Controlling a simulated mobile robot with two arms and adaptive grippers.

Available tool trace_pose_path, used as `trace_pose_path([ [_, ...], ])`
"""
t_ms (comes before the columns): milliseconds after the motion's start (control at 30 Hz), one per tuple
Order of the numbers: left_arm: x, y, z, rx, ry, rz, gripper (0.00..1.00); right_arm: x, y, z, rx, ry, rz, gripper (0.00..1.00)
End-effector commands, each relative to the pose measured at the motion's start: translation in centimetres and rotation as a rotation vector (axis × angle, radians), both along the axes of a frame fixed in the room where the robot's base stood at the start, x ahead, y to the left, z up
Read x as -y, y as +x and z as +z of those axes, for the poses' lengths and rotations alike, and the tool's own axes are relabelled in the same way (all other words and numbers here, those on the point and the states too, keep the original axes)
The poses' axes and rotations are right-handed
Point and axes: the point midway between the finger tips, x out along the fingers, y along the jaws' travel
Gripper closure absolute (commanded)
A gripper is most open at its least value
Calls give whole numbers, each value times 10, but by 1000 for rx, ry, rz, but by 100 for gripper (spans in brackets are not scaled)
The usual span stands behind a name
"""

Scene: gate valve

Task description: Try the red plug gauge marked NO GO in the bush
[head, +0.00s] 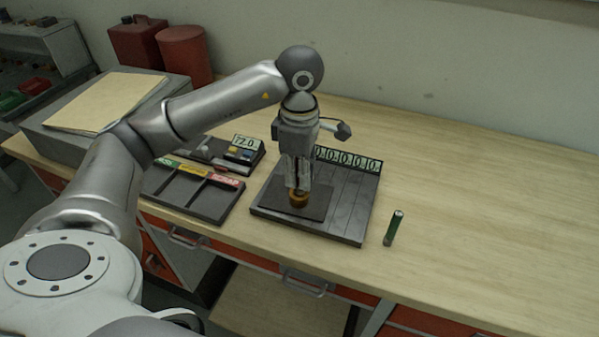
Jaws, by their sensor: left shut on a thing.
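My left gripper (298,188) points straight down over the dark plate at the front of the grey board. Its fingers are shut, with the tips right at the top of the brass-coloured bush (298,200). The thing between the fingers is almost wholly hidden; it appears to be the red plug gauge, which shows nowhere else. I cannot tell how far it sits in the bush. A green plug gauge (394,228) is on the bench to the right of the board; I cannot tell whether it stands or lies. My right gripper is not in view.
A dark tray (207,208) with yellow, green and red labels lies left of the grey board (350,215). Behind it is a small block marked 72.0 (244,146). A grey surface plate (62,140) and red cans (184,54) stand at the left. The bench's right side is clear.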

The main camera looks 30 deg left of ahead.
Motion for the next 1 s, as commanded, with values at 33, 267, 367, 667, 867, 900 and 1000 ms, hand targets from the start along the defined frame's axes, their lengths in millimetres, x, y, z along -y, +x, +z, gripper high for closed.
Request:
trace_pose_path([
  [33, 0, 0, 0, 0, 0, 0, 100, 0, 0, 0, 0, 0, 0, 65],
  [267, 0, 0, 0, 0, -1, 0, 100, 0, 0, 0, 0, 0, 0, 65],
  [367, 0, 0, -1, 0, -1, 0, 100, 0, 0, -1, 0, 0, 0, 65],
  [667, 0, 0, -4, 0, 0, 0, 100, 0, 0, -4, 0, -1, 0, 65],
  [867, 0, 0, -4, 0, 0, 0, 100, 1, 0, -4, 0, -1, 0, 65],
  [900, 0, 0, -4, 0, 0, 0, 100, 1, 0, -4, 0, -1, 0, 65],
  [1000, 0, 0, -4, 0, 0, 0, 100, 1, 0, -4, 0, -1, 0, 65],
])
